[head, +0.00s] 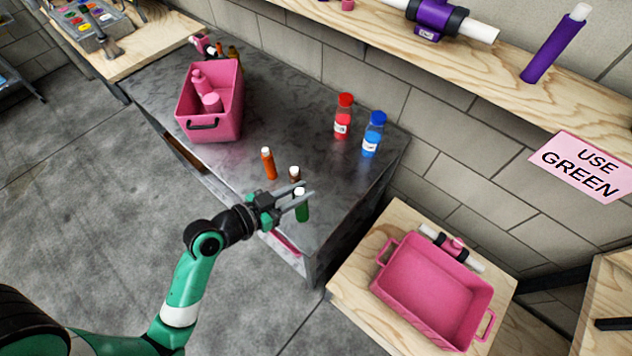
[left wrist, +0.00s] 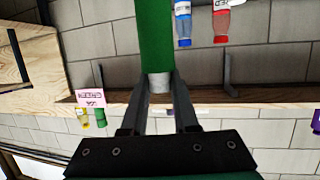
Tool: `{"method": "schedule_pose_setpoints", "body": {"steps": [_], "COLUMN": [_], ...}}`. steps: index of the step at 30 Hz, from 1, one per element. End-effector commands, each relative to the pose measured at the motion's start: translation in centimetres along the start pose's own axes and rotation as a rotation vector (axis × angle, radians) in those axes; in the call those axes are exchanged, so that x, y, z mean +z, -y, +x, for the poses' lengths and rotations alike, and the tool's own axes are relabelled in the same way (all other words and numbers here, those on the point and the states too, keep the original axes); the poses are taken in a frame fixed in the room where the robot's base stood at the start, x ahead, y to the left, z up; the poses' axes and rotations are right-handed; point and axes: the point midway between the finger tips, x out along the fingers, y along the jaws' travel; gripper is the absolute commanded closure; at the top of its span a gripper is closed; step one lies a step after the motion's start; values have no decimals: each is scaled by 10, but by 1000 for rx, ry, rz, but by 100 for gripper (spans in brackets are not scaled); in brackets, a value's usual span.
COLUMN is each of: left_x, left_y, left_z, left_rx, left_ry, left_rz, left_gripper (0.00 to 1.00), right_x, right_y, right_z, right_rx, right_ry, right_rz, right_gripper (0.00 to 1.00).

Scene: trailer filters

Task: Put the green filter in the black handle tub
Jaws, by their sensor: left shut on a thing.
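The green filter (head: 302,212) is a green cylinder with a white end, near the front right of the grey table. My left gripper (head: 305,194) is shut on it around the white end. In the left wrist view the green filter (left wrist: 155,40) extends from between the fingers of my left gripper (left wrist: 159,84). I cannot tell whether its other end touches the table. The black handle tub (head: 190,128) is a pink tub with a black handle at the back left of the same table. Pink bottles stand inside it. My right gripper is not in view.
An orange filter (head: 268,163) and a small brown-and-white one (head: 295,174) stand close to my left gripper. A red bottle (head: 343,117) and a blue bottle (head: 373,135) stand near the wall. A pink-handled tub (head: 433,290) is on a wooden table. A sign (head: 585,165) reads "USE GREEN".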

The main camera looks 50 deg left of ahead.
Motion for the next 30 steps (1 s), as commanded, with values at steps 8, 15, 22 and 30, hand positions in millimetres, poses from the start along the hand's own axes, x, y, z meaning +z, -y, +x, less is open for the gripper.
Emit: {"method": "schedule_pose_setpoints", "body": {"steps": [8,15,22,30], "left_x": [-10,-7,-8,-1], "left_y": [-10,-12,-17,-87], "left_z": [-65,-74,-72,-50], "left_rx": [-2,0,15,218], "left_ry": [4,0,0,3], "left_rz": [-5,1,5,64], "left_gripper": [100,100,100,100], "right_x": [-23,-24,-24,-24], "right_y": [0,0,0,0], "right_z": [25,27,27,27], "right_rx": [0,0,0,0], "right_ry": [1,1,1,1], "right_rz": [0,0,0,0], "right_gripper": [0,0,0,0]}}
